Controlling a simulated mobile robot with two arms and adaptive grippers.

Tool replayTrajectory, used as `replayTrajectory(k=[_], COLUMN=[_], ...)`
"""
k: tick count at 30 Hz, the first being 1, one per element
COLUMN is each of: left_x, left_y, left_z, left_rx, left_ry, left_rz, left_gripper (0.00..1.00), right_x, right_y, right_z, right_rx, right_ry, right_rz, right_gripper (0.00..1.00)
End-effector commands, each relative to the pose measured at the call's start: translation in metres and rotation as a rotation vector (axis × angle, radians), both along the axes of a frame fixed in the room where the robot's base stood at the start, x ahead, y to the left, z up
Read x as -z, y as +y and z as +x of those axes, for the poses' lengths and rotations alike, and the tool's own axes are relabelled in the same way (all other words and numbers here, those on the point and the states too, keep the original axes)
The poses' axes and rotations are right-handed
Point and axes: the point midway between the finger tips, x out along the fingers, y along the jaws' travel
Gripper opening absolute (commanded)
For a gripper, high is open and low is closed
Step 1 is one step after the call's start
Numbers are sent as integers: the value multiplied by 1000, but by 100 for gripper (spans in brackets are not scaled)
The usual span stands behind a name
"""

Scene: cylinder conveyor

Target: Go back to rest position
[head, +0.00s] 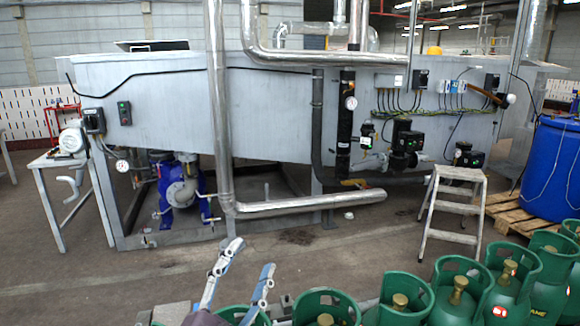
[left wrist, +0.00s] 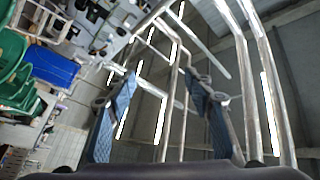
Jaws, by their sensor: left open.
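My left gripper (head: 240,272) comes up from the bottom edge of the head view, left of centre. Its two fingers stand apart with nothing between them. In the left wrist view the gripper (left wrist: 158,90) is also open, with a blue textured pad on each finger and only the distant ceiling and pipes between them. My right gripper shows in neither view.
Green gas cylinders (head: 453,295) stand in a row along the bottom right, close to my left gripper. A step stool (head: 450,208), a blue drum (head: 553,168) on a pallet, and a large grey machine (head: 270,110) stand beyond. Open floor lies before the machine.

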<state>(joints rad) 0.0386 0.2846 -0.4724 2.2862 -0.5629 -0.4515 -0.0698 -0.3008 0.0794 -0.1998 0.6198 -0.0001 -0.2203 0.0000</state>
Motion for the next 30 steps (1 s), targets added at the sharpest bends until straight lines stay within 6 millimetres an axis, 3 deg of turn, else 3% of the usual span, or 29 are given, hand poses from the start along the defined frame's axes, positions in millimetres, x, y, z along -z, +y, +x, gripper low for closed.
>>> replayTrajectory(k=[1, 5, 8, 12, 18, 24, 30], left_x=[33, 122, 188, 266, 331, 362, 420], left_y=[20, 66, 92, 116, 128, 132, 129], left_z=[2, -11, -41, -102, -191, -273, -259], left_rx=[-53, -183, -272, -379, -481, -553, -558], left_ry=[127, 447, 686, 998, 1332, 1595, 1615], left_rz=[-52, -166, -236, -312, -371, -402, -391], left_gripper=[48, 48, 48, 48, 48, 48, 48], right_x=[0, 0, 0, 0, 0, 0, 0], right_y=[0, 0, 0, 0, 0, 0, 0], right_z=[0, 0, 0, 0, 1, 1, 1], right_rx=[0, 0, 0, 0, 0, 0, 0], right_ry=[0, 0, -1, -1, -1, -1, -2], right_rz=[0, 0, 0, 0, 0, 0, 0], right_gripper=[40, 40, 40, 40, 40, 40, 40])
